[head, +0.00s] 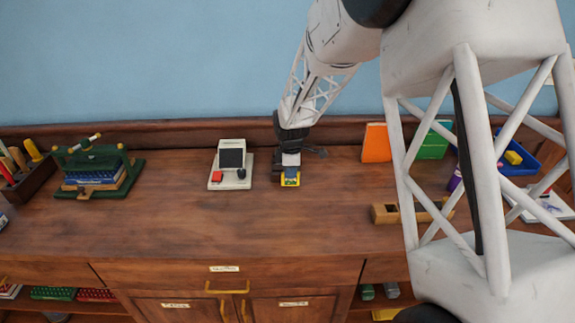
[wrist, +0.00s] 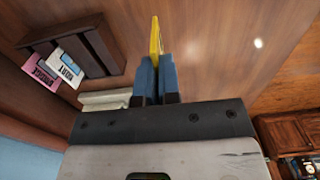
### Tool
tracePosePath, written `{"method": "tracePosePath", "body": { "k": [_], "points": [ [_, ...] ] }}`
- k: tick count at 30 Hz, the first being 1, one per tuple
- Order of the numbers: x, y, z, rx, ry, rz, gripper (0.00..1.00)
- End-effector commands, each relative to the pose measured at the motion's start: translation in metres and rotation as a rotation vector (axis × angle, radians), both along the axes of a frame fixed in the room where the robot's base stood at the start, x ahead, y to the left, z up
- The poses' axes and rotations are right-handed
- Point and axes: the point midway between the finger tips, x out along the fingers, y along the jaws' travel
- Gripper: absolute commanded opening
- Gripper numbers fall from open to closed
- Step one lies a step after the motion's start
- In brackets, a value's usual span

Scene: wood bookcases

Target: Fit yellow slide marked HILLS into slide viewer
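My gripper (head: 290,177) stands over the bench just right of the slide viewer. In the wrist view its two blue fingers (wrist: 157,80) are closed on the yellow slide (wrist: 156,37), which sticks out past the fingertips, seen nearly edge-on. Its lettering cannot be read. In the head view the yellow slide (head: 290,183) shows as a small patch at the fingertips. The slide viewer (head: 231,159) is a pale box with a dark screen on a white base, with a red block and a dark knob in front. The slide is apart from it. Its slot cannot be made out.
A green press (head: 95,168) stands left. The front bench is clear.

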Motion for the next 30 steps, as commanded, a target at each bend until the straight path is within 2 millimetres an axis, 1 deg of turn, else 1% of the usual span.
{"method": "tracePosePath", "body": {
  "k": [1, 6, 12, 19, 30],
  "points": [
    [-0.008, -0.002, 0.001, 0.0, 0.0, 0.0, 0.0],
    [-0.03, -0.006, 0.003, 0.0, 0.0, 0.0, 0.0],
    [-0.046, -0.009, 0.005, 0.0, 0.001, 0.0, 0.0],
    [-0.054, -0.01, 0.005, 0.0, 0.001, 0.0, 0.0],
    [-0.054, -0.01, 0.005, 0.0, 0.0, 0.0, 0.0]
  ]
}}
